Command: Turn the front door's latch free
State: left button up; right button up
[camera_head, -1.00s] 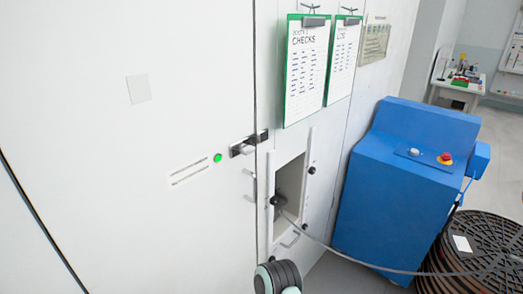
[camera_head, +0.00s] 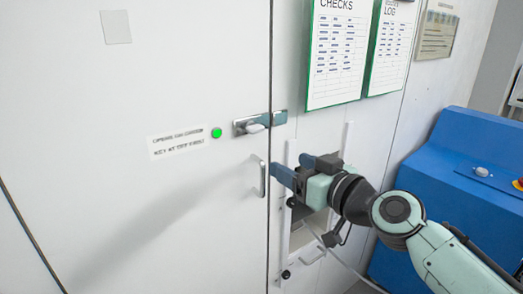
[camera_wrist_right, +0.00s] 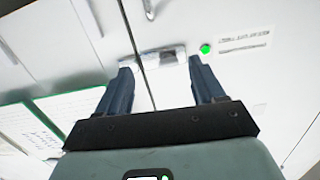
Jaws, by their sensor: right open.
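The front door (camera_head: 150,60) is a large white panel, shut along its seam. In the right wrist view the latch (camera_wrist_right: 165,56) shows beyond and between the two fingertips, with no contact to be seen. My right gripper (camera_head: 276,178) is open and empty, with blue-grey fingers, below and slightly right of the latch in the head view. The same gripper shows in the right wrist view (camera_wrist_right: 160,65). My left gripper is not in view.
A green light (camera_head: 216,133) and a printed label (camera_head: 178,141) are left of the latch. A door handle (camera_head: 262,178) is below it. Clipboards (camera_head: 342,50) hang at upper right. A recess with a cable is behind my right arm. A blue machine (camera_head: 465,170) stands right.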

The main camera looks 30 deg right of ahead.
aim_at(259, 130)
notch_tip(259, 130, up, 4)
jog(key=s+t, duration=0.1)
jog(key=s, duration=0.2)
pick_arm(q)
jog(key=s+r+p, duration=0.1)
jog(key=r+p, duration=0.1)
jog(key=p, duration=0.1)
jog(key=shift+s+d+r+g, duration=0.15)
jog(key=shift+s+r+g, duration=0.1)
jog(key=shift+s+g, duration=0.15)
pick_arm(e)
jog(key=w, duration=0.4)
jog(key=w+a, duration=0.1)
jog(key=w, duration=0.8)
jog(key=shift+w+a+f, duration=0.1)
jog(key=shift+w+a, duration=0.05)
jog(key=shift+w, duration=0.15)
jog(key=shift+c, duration=0.3)
jog(key=c, duration=1)
